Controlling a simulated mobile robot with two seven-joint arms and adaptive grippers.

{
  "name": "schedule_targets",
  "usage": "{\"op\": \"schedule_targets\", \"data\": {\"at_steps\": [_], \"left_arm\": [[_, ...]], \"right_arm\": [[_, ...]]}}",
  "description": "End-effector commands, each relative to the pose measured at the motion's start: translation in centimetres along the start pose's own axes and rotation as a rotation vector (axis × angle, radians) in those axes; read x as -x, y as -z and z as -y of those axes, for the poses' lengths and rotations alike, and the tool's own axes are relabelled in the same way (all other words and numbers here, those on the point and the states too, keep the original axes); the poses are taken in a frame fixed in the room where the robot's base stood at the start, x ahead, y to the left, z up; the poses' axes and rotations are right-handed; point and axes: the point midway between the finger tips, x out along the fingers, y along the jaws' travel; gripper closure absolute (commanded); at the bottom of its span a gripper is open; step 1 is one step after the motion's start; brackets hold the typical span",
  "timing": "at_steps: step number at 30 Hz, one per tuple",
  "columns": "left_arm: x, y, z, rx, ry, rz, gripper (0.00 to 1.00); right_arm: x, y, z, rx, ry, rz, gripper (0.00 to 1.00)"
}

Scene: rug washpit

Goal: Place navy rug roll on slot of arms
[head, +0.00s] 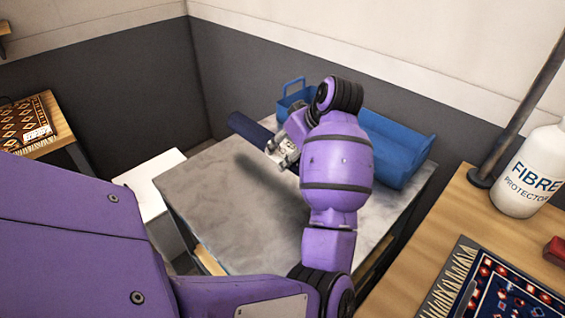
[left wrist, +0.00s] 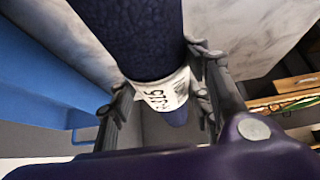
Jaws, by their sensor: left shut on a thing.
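The navy rug roll (head: 252,132) is a dark blue cylinder held level above the grey table in the head view. My left gripper (head: 281,150) is shut on it near its right part; my own arm hides the rest of the roll. In the left wrist view the navy rug roll (left wrist: 130,35) runs between the two fingers of my left gripper (left wrist: 160,95). A white label with dark print wraps the roll between the fingers. No slot or arms for the roll can be made out. My right gripper is not in view.
The grey table (head: 200,185) has bare room at its left and front. A blue tray (head: 395,150) stands at its back right, partly behind my arm. A wooden bench at right holds a white bottle (head: 530,172) and a patterned rug (head: 510,296). A white block (head: 150,185) stands left.

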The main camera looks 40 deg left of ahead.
Motion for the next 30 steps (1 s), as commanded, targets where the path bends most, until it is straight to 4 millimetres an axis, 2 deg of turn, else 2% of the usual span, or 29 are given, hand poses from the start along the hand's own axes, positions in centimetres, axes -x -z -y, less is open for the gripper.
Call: {"op": "schedule_targets", "data": {"at_steps": [9, 15, 26, 27, 30], "left_arm": [[-2.1, -0.1, -1.3, 0.001, -0.001, -0.002, 1.00], [-4.5, -1.6, -1.2, 0.001, -0.001, -0.003, 1.00], [-4.7, -1.8, -1.3, 0.002, -0.002, -0.003, 1.00], [-4.8, -1.9, -1.2, 0.001, -0.001, -0.001, 0.53], [-4.9, -1.9, -1.2, 0.001, -0.001, -0.001, 0.40]], "right_arm": [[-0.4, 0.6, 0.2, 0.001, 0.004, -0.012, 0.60], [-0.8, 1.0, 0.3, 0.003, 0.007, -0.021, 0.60], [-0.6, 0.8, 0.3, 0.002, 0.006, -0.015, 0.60], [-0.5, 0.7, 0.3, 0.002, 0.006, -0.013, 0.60], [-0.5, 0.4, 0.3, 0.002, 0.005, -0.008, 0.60]]}}
